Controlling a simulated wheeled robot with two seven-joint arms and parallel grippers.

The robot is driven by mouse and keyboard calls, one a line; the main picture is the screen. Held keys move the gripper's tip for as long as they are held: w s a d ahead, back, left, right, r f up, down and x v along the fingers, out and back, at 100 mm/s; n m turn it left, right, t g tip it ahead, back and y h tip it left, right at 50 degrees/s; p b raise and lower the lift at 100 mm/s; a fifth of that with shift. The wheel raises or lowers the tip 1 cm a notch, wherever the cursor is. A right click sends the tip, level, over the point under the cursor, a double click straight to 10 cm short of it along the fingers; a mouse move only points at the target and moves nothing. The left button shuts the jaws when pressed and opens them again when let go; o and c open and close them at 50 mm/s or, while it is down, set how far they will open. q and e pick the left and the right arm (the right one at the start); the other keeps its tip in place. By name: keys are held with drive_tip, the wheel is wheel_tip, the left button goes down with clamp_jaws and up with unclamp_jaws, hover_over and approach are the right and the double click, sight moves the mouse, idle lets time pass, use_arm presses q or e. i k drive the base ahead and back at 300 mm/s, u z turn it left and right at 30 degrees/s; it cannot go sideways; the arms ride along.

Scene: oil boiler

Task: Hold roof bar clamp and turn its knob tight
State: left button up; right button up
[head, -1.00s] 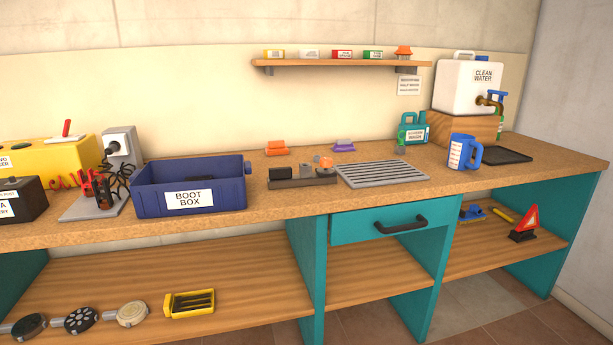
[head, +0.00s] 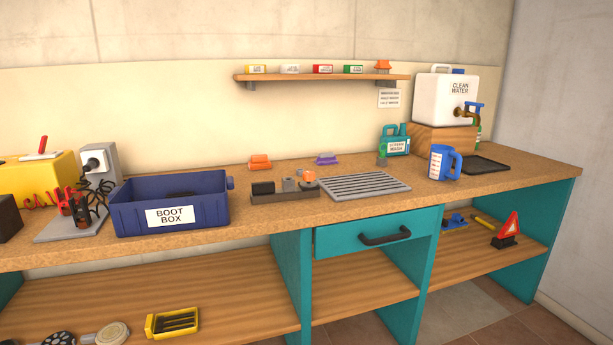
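A dark, low bar-shaped piece with a grey block and an orange knob-like part (head: 309,176) on its right end lies on the wooden worktop, between the blue boot box and the slatted grey tray. It looks like the roof bar (head: 284,196) with its clamp, but it is small, so how the clamp sits on the bar is hard to tell. Neither of my grippers shows in the head view.
The blue boot box (head: 198,220) stands left of the bar, and the slatted tray (head: 364,185) lies to its right. Orange (head: 260,162) and purple (head: 326,159) items sit behind. A blue jug (head: 444,163) stands farther right. Worktop in front of the bar is clear.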

sight(308, 176)
drive_tip(key=z, duration=0.7)
drive_tip(key=i, duration=1.05)
